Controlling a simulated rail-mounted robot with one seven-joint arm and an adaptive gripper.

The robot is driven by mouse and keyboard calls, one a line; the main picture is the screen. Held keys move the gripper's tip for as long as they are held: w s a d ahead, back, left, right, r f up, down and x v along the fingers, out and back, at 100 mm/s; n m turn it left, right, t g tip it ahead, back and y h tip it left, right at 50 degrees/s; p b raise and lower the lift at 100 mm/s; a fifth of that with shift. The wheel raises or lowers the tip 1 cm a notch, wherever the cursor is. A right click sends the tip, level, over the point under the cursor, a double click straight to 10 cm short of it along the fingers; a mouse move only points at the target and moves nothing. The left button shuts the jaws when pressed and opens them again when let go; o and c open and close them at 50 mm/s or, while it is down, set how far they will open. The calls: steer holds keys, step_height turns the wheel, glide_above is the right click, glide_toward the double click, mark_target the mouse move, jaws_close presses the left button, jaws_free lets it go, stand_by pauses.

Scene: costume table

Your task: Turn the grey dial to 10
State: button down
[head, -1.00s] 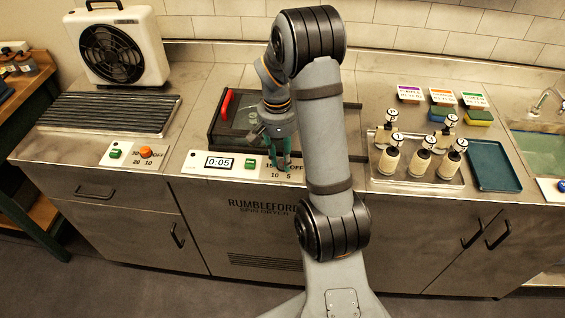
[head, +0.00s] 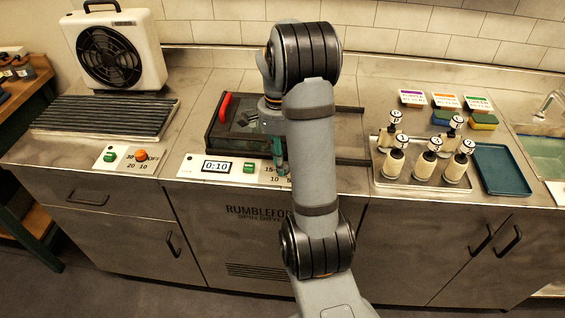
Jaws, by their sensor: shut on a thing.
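My gripper (head: 280,167) points down at the front control panel (head: 192,172) of the spin dryer, its green fingers shut at the dial's place. The grey dial is between the fingers and hidden by them, so its pointer cannot be read. The labels 15, 10 and part of 5 show around it; my arm covers OFF. The panel's display (head: 216,167) reads 0:10. A green button (head: 249,167) sits between the display and my gripper.
The dryer lid with a red handle (head: 225,107) lies behind the panel. Left is another panel with an orange knob (head: 141,155) and green button (head: 110,155). Right are a tray of several labelled bottles (head: 424,165) and an empty teal tray (head: 502,170).

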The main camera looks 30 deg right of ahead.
stand_by(0.4)
steer(key=c, duration=1.5)
jaws_free()
steer(key=shift+o, duration=0.2)
step_height(320, 180, up, 12)
steer(key=shift+w, duration=0.35)
steer(key=shift+f, duration=0.1)
steer(key=f, duration=1.1)
steer(key=shift+s+f, duration=0.35)
